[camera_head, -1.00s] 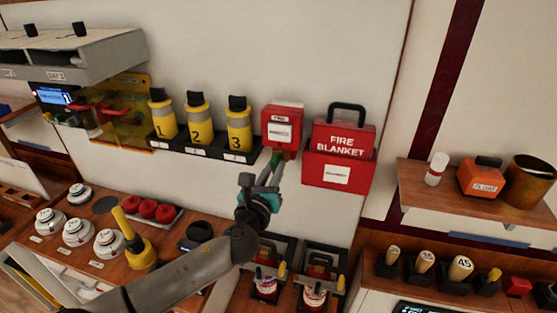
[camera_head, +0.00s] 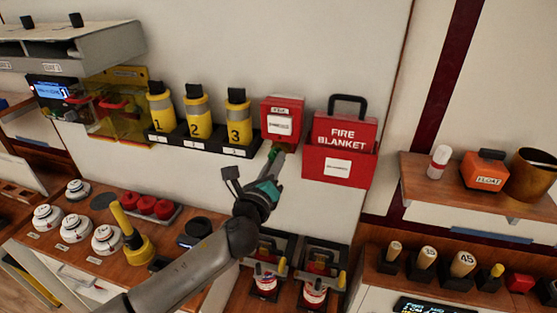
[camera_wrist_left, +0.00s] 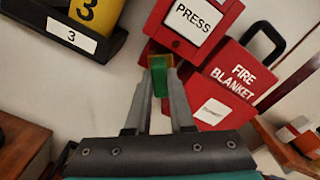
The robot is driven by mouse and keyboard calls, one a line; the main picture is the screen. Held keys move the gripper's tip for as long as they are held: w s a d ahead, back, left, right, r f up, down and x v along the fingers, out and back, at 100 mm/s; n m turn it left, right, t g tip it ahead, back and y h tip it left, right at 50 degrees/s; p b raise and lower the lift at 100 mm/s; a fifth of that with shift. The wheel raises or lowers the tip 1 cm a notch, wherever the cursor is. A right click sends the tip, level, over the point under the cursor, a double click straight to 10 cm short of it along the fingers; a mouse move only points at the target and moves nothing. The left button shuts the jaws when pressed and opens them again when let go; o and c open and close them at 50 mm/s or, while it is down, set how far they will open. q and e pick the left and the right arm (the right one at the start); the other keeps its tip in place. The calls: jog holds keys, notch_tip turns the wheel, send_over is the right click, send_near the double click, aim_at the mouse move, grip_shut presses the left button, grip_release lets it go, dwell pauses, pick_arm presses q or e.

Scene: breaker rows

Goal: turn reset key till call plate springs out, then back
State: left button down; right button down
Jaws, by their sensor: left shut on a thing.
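The red call box (camera_head: 283,118) hangs on the wall and carries a white call plate (camera_head: 280,126). The plate reads PRESS in the left wrist view (camera_wrist_left: 188,24). I cannot tell how far it stands out. The green reset key (camera_wrist_left: 160,80) is at the underside of the box, and its inserted end is hidden. My left gripper (camera_wrist_left: 160,88) is shut on this key, with one finger on each side. In the left wrist view the key is upright while the box is tilted. In the head view the left gripper (camera_head: 275,158) reaches up from below to the box.
A red fire blanket case (camera_head: 338,168) hangs close to the right of the call box. A rack holds yellow numbered cylinders (camera_head: 238,128) to its left. Below stand small clamped red units (camera_head: 316,285) and a counter with white domed devices (camera_head: 75,229).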

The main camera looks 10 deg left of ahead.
pick_arm(q)
jog(key=n+b, duration=0.1)
jog(key=n, duration=0.9)
jog(key=shift+f+n+b, duration=0.1)
jog(key=shift+n+b, duration=0.2)
jog(key=shift+b, duration=0.1)
jog(key=c, duration=1)
grip_release()
jog(key=o, duration=0.3)
